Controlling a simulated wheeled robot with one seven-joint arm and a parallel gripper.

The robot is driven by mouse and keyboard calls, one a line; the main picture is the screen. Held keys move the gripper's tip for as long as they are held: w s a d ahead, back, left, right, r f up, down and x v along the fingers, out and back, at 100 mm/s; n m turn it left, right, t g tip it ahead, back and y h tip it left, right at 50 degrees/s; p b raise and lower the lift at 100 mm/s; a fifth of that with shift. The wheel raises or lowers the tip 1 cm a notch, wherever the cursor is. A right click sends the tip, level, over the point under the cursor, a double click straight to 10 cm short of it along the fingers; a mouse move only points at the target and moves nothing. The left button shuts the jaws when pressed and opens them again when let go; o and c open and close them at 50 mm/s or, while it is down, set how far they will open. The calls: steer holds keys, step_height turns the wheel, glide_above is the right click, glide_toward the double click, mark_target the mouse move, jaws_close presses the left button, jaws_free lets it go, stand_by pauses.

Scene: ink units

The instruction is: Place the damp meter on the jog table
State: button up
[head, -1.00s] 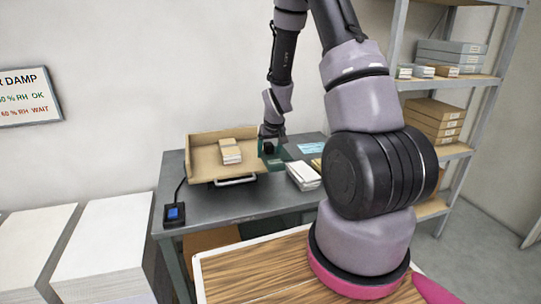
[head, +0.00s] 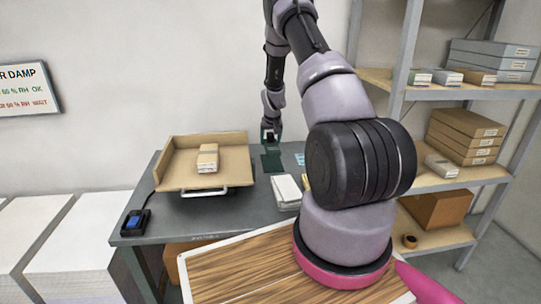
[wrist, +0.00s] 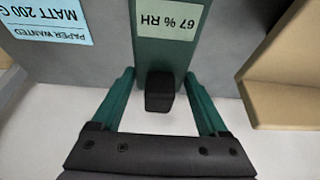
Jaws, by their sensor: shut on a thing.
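The damp meter is a dark green slab with a "67 % RH" display (wrist: 166,24) and a black block at one end. It also shows in the head view as a dark green shape (head: 272,162) at the back of the grey table, right of the jog table. My gripper (wrist: 159,78) has its teal fingers on either side of the black block and is shut on the meter. Whether the meter touches the tabletop is unclear. The jog table (head: 178,178) is a tan tray with raised back and left walls; its edge shows at right in the wrist view (wrist: 285,75).
A small paper stack (head: 207,158) lies on the jog table. A white pad (head: 287,190) and a blue note (wrist: 45,20) lie on the grey table. A black device with a blue top (head: 135,222) is at its left corner. Loaded shelves (head: 440,180) stand right.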

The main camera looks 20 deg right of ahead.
mark_target(271, 159)
steer(key=shift+f, duration=2.95)
steer(key=shift+f, duration=0.15)
steer(key=o, duration=1.5)
